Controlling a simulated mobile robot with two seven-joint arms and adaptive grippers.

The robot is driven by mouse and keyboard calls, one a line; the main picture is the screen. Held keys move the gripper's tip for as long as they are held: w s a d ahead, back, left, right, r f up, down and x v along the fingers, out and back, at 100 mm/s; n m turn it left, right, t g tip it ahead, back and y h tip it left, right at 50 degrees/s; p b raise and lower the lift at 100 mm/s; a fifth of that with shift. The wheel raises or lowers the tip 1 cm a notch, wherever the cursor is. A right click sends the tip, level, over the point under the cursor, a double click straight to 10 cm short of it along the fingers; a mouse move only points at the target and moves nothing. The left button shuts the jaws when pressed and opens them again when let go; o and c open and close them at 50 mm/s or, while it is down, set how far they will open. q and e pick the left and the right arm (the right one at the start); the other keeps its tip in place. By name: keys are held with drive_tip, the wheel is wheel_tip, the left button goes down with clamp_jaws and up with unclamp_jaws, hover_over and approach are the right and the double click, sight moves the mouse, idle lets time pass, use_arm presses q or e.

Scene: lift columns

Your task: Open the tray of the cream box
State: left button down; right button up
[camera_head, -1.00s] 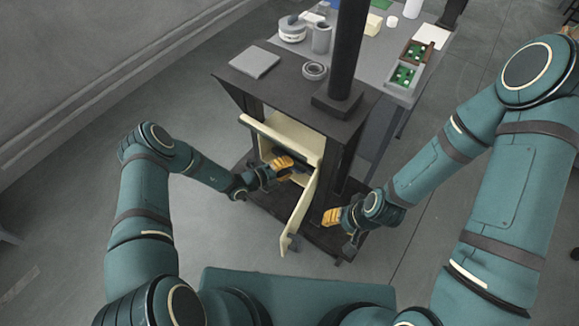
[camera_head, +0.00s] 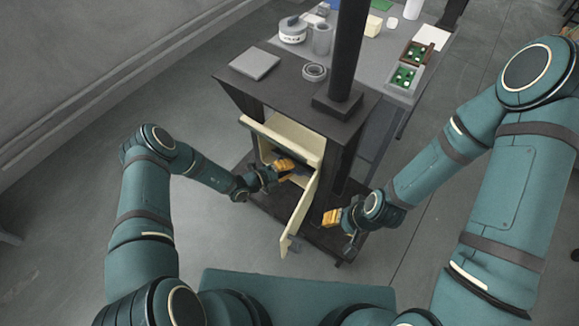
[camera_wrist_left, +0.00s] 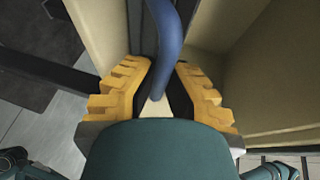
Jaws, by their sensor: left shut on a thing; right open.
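The cream box (camera_head: 283,134) sits in the dark stand, and its door (camera_head: 301,213) hangs open toward me on the right. My left gripper (camera_head: 287,166) is at the open front of the box. In the left wrist view, its yellow fingers (camera_wrist_left: 158,92) are shut on a curved blue handle (camera_wrist_left: 168,38). The handle's lower end lies between the fingers; what it joins to is hard to see. The tray is not clearly visible behind my gripper. My right gripper (camera_head: 332,217) is open and empty, to the right of the door and apart from it.
The dark stand (camera_head: 238,91) has a grey plate (camera_head: 254,66) and a grey ring (camera_head: 315,71) on top, beside a black column (camera_head: 348,50). A grey table (camera_head: 388,82) behind carries several items. The floor to the left is clear.

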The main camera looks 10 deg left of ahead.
use_arm(q)
drive_tip(key=s+a+p, duration=0.1)
drive_tip(key=s+a, duration=0.3)
drive_tip(key=s, duration=0.3)
drive_tip(key=s+a+p, duration=0.1)
drive_tip(key=s+a, duration=0.2)
drive_tip(key=s, duration=0.4)
drive_tip(key=shift+a, duration=0.4)
drive_tip(key=c, duration=1.3)
unclamp_jaws()
drive_tip(key=v, duration=1.2)
